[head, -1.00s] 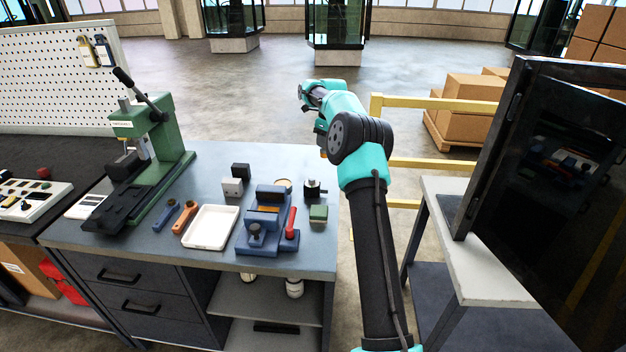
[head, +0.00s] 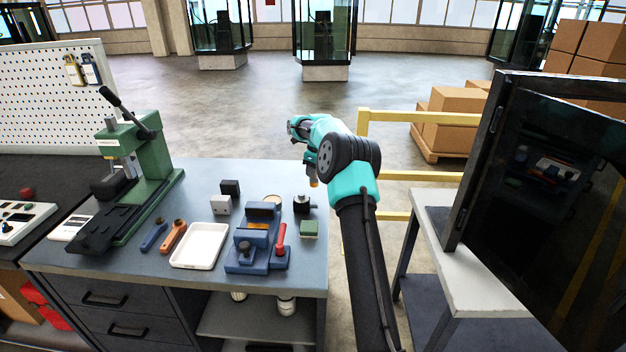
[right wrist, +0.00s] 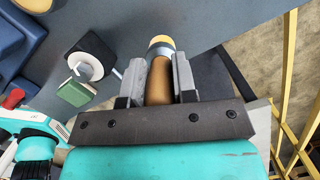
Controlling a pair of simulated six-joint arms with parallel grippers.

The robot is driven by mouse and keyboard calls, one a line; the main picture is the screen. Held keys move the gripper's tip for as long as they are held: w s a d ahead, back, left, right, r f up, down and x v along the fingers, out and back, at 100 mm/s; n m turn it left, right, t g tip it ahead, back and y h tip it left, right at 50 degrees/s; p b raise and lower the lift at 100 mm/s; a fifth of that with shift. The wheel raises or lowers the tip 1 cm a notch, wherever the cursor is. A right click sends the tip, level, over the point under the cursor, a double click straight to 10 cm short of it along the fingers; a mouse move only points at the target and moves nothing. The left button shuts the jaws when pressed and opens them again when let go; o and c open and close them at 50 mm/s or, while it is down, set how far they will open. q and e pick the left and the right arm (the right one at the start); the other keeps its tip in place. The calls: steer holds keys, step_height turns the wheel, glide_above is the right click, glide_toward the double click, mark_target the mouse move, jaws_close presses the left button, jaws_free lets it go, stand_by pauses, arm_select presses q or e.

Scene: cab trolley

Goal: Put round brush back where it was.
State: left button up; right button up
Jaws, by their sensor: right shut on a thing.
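My right gripper (right wrist: 158,78) is shut on the round brush (right wrist: 160,88). In the right wrist view the brush shows a brown handle between the fingers and a pale yellow and white end beyond them. My left gripper is in neither view.
The workbench (head: 205,180) holds a blue vise (head: 248,254) with a red handle, a green block (head: 309,229), a black-and-white round piece (head: 302,204), a white tray (head: 200,246) and a green press (head: 150,170). A yellow rail (head: 420,116) and dark-screened cabinet (head: 540,190) stand right.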

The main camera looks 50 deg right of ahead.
steer(key=shift+f, duration=1.85)
steer(key=shift+f, duration=0.1)
steer(key=o, duration=0.9)
steer(key=shift+o, duration=0.2)
step_height(320, 180, up, 12)
steer(key=s, duration=0.1)
steer(key=shift+s+d, duration=0.25)
steer(key=shift+s, duration=0.1)
